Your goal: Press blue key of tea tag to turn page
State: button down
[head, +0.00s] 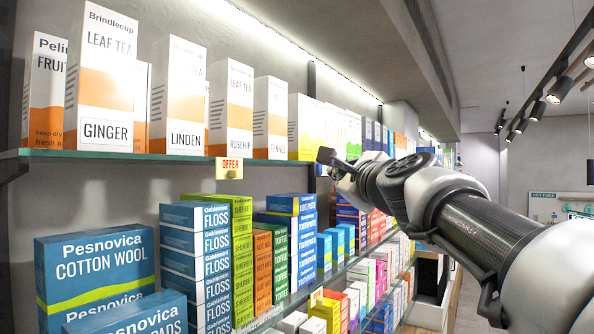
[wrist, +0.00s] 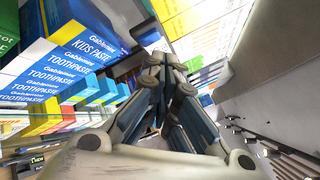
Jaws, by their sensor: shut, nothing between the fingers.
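A small tag reading OFFER (head: 229,168) hangs on the green front edge of the upper shelf, below the tea boxes, in the head view. I cannot make out a blue key on it. My gripper (head: 326,158) is in front of the shelf, to the right of the tag and apart from it. In the wrist view my gripper (wrist: 167,62) is shut with its fingers together and nothing between them. The tag cannot be made out in the wrist view.
Leaf tea boxes, including Ginger (head: 105,75) and Linden (head: 180,95), stand on the upper shelf (head: 110,155). Below are Cotton Wool (head: 95,262), Floss (head: 195,255) and Toothpaste (wrist: 52,72) boxes. The space before the tag looks clear.

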jog(key=shift+a, duration=0.1)
jog(key=shift+w+a, duration=0.3)
jog(key=shift+w+a+p, duration=0.25)
jog(key=shift+a+p, duration=0.1)
jog(key=shift+p, duration=0.1)
dwell(0.7)
jog(key=shift+s+d, duration=0.1)
jog(key=shift+d, duration=0.05)
dwell(0.3)
jog(key=shift+s+d+b, duration=0.4)
jog(key=shift+s+d, duration=0.05)
jog(key=shift+d, duration=0.1)
jog(key=shift+s+d+b, duration=0.6)
jog(key=shift+s+d, duration=0.15)
jog(key=shift+d, duration=0.3)
jog(key=shift+s+d+b, duration=0.55)
jog(key=shift+s+d, duration=0.2)
jog(key=shift+d, duration=0.25)
jog(key=shift+f, duration=0.1)
